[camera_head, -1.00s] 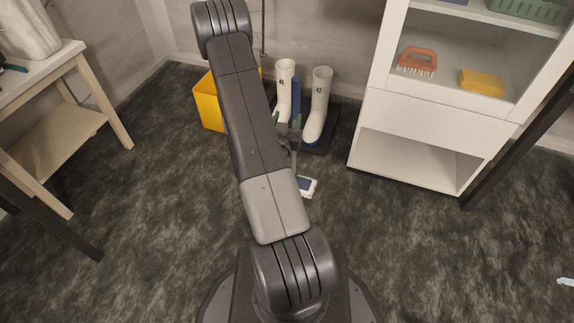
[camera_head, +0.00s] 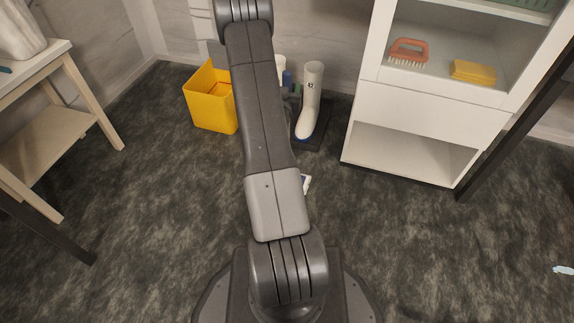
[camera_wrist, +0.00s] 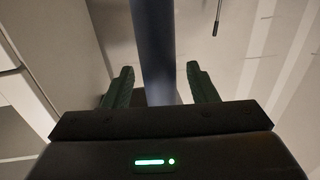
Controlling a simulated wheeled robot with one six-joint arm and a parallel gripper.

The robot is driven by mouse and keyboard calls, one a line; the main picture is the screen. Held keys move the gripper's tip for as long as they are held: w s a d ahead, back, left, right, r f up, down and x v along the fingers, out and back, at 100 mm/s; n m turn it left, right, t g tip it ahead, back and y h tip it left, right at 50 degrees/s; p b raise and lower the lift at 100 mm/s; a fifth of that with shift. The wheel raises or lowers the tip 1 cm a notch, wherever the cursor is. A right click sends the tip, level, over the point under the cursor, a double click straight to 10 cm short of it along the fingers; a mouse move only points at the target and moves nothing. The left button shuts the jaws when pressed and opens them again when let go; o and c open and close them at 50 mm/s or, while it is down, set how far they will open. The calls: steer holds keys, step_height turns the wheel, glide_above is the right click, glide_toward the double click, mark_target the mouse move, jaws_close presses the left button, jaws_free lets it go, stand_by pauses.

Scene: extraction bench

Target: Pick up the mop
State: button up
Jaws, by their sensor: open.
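A blue pole (camera_wrist: 157,45), which looks like the mop's handle, runs between my fingers in the wrist view. My gripper (camera_wrist: 160,68) is open around it, with a gap on each side, closer at the left finger. In the head view a short blue piece (camera_head: 287,79) shows just right of my arm, beside the boots. A small piece of the white and blue mop head (camera_head: 306,183) shows on the floor beside my arm. My arm hides most of the mop and my gripper there.
A yellow bucket (camera_head: 209,100) stands left of my arm. A white boot (camera_head: 311,100) stands on a dark tray (camera_head: 325,132), with another mostly hidden. A white cabinet (camera_head: 420,105) is at right, a wooden table (camera_head: 65,85) at left.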

steer(key=shift+w, duration=0.15)
steer(key=shift+c, duration=0.2)
jaws_close()
steer(key=shift+r, duration=0.1)
steer(key=shift+r, duration=0.1)
